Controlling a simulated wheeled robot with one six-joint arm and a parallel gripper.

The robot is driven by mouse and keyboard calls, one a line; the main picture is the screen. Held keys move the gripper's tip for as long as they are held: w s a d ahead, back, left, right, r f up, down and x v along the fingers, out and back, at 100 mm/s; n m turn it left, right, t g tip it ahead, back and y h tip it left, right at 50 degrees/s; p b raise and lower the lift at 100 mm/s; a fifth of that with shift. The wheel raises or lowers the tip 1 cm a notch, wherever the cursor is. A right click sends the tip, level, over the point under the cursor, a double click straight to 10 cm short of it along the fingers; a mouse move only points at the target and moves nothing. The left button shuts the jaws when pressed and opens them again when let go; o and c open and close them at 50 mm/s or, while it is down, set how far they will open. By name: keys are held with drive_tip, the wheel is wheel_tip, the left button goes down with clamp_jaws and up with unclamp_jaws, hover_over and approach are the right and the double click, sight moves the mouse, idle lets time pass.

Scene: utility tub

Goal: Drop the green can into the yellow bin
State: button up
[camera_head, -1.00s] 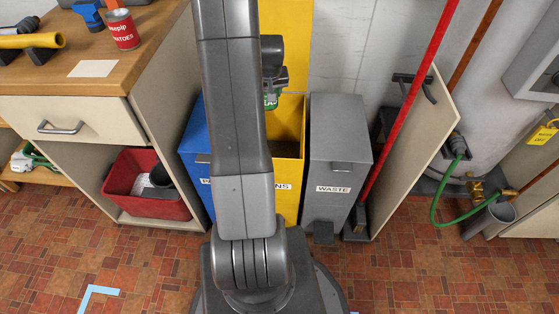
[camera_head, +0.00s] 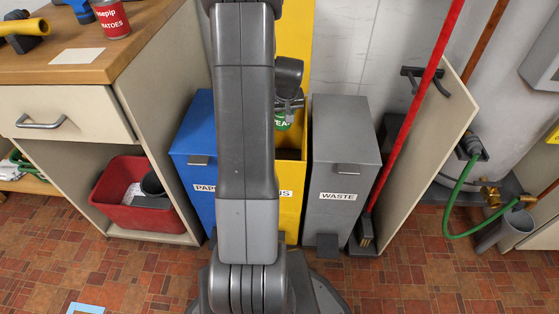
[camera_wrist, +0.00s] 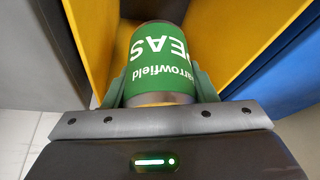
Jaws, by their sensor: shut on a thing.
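The green can (camera_wrist: 160,68), labelled "PEAS", is held between the two fingers of my gripper (camera_wrist: 160,88), which is shut on it. In the head view the can (camera_head: 283,122) shows only in part beneath my gripper (camera_head: 286,104). The yellow bin (camera_head: 291,172) stands open with its lid raised behind. The can is over the bin's opening, and the bin's yellow walls (camera_wrist: 95,30) flank it in the wrist view. My arm hides the left part of the bin in the head view. I cannot tell how far the can reaches below the rim.
A blue paper bin (camera_head: 195,150) stands left of the yellow bin and a grey waste bin (camera_head: 341,155) right of it, both lidded. A red-handled broom (camera_head: 412,110) leans by a panel. A red tub (camera_head: 140,197) sits under the counter (camera_head: 110,60).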

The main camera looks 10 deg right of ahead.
drive_tip(key=shift+f, duration=0.8)
drive_tip(key=o, duration=1.1)
drive_tip(key=shift+c, duration=0.2)
drive_tip(key=shift+r, duration=0.1)
drive_tip(key=p+v, duration=0.3)
drive_tip(key=v, duration=1)
drive_tip(key=shift+s+r, duration=0.2)
drive_tip(key=shift+r, duration=0.1)
